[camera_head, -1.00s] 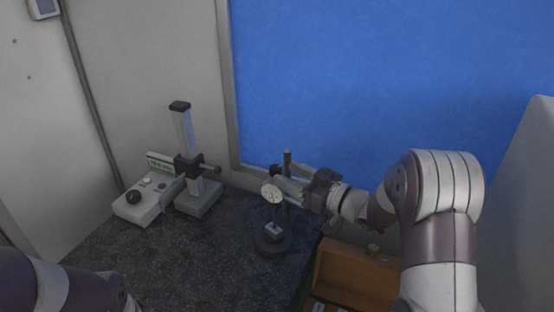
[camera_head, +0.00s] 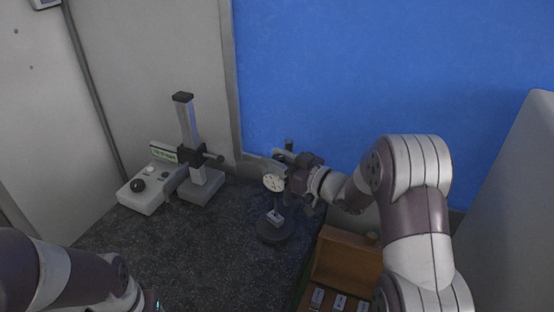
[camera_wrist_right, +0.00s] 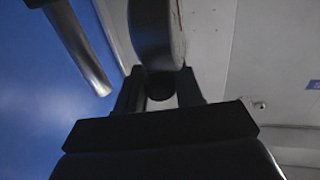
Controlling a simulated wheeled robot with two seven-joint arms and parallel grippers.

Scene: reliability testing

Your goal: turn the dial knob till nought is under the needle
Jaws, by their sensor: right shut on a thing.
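The round white dial (camera_head: 273,183) faces me on a dark stand with a round base (camera_head: 274,232). Its numbers and needle are too small to read. My right gripper (camera_head: 287,178) is at the right side of the dial. In the right wrist view the dial's dark round body (camera_wrist_right: 157,35) rises edge-on above the fingers. The right gripper (camera_wrist_right: 160,92) is shut on the dial knob (camera_wrist_right: 160,85), a short dark cylinder between its fingers. My left arm shows at lower left in the head view, with its gripper out of view.
A grey control box (camera_head: 150,190) and an upright measuring stand (camera_head: 190,140) are on the dark tabletop (camera_head: 190,255) at left. An open wooden case (camera_head: 345,262) with small blocks is at right, below my right arm. The middle front tabletop is clear.

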